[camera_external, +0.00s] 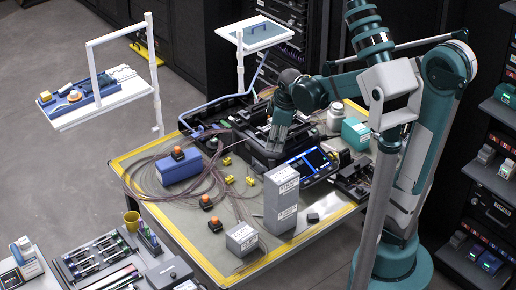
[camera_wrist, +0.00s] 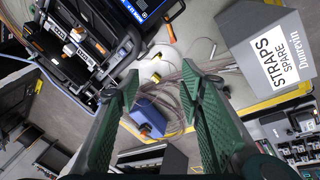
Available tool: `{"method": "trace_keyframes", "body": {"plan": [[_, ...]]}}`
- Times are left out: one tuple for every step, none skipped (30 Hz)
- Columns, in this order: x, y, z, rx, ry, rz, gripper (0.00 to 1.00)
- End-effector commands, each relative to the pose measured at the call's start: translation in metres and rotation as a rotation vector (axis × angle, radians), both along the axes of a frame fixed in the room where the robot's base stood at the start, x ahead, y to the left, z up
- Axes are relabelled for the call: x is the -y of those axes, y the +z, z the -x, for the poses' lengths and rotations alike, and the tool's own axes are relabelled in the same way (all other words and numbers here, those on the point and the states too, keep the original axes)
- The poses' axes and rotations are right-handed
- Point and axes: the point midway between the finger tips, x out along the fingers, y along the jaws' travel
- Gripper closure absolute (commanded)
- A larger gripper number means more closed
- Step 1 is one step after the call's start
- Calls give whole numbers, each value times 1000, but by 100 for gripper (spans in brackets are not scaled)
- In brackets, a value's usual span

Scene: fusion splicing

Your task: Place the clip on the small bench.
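My gripper (camera_external: 279,135) is over the dark splicing machine at the back of the table. In the wrist view its two green fingers (camera_wrist: 159,78) are wide apart with nothing between them. Small orange-and-black clips stand on the table (camera_external: 205,202) and on top of a blue box (camera_external: 180,170); I cannot tell which clip is meant. Small yellow pieces (camera_external: 228,179) lie among the fibre loops. No thing is clearly marked as the small bench. A small raised stand with a pale blue top (camera_external: 256,34) is behind the table, and a white raised shelf (camera_external: 115,98) is at the left.
The splicer's lit screen (camera_external: 313,161) faces the table front. A tall grey box (camera_external: 281,205) and a low grey box (camera_external: 241,239) stand at the front; a grey box labelled STRAPS SPARE (camera_wrist: 265,50) shows in the wrist view. Thin fibres (camera_external: 150,180) cover the table's left side.

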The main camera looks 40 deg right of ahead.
Motion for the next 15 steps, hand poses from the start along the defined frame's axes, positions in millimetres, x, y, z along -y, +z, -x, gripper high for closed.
{"method": "trace_keyframes", "body": {"plan": [[-1, -5, -8, -11, 23, 9, 62], [-2, -7, -11, -18, 38, 14, 62], [-2, -11, -15, -28, 57, 22, 62], [-3, -14, -18, -34, 73, 27, 62], [-4, -17, -22, -41, 87, 32, 62], [-4, -21, -26, -51, 107, 39, 62], [-5, -24, -30, -58, 121, 44, 62], [-6, -28, -33, -65, 137, 50, 62], [-6, -32, -37, -74, 157, 55, 62], [-7, -35, -41, -81, 171, 61, 62], [-7, -39, -43, -88, 185, 65, 62], [-8, -43, -48, -98, 206, 72, 62], [-9, -47, -51, -105, 220, 76, 62], [-9, -50, -54, -111, 236, 81, 62], [-10, -55, -58, -121, 256, 87, 62]]}}
